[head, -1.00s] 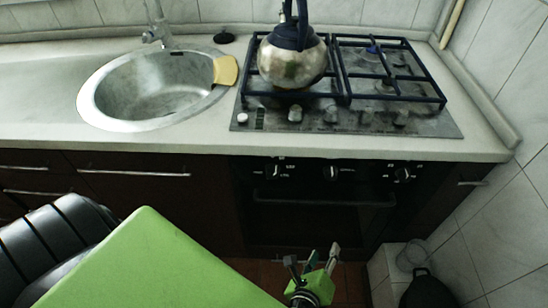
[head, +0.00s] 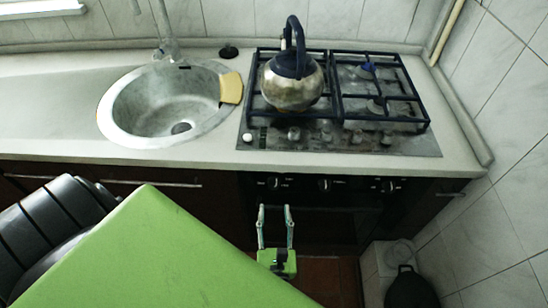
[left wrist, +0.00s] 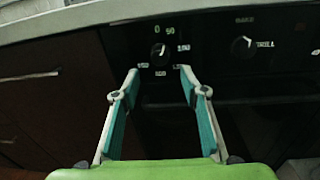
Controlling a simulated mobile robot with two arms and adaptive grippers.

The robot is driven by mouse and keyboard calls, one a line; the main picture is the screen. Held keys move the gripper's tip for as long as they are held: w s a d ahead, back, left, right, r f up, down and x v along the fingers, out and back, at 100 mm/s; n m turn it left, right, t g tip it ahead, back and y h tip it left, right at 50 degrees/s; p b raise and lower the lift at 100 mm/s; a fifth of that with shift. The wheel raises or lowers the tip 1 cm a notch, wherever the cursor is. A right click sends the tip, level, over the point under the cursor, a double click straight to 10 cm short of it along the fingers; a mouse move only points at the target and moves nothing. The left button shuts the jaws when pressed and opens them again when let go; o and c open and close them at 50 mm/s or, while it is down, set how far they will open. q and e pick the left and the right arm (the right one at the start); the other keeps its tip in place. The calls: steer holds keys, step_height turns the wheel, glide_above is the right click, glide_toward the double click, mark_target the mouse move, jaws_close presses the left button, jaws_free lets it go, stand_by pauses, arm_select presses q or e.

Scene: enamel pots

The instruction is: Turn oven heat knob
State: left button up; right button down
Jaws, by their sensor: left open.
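The oven (head: 340,222) is black and built in under the counter. Its front carries a row of three knobs. The left one is the heat knob (head: 273,183), and in the left wrist view this knob (left wrist: 157,51) has numbers around it. My left gripper (head: 275,208) is open and empty, with its fingers pointing at the oven front just below the heat knob. In the left wrist view the fingertips (left wrist: 158,71) lie on either side below the knob, apparently not touching it. My right gripper is not in view.
A second knob (left wrist: 241,45) sits to the right of the heat knob. Above are the gas hob (head: 385,143) with a steel kettle (head: 292,84) and the sink (head: 165,100) with a yellow sponge (head: 231,88). A dark pan (head: 410,288) stands at the lower right.

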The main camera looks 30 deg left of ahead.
mark_target(274, 188)
arm_select(q)
steer(key=x, duration=0.7)
steer(key=shift+w+a+p, duration=0.2)
steer(key=shift+w+p, duration=0.1)
steer(key=shift+p, duration=0.1)
steer(key=c, duration=1.1)
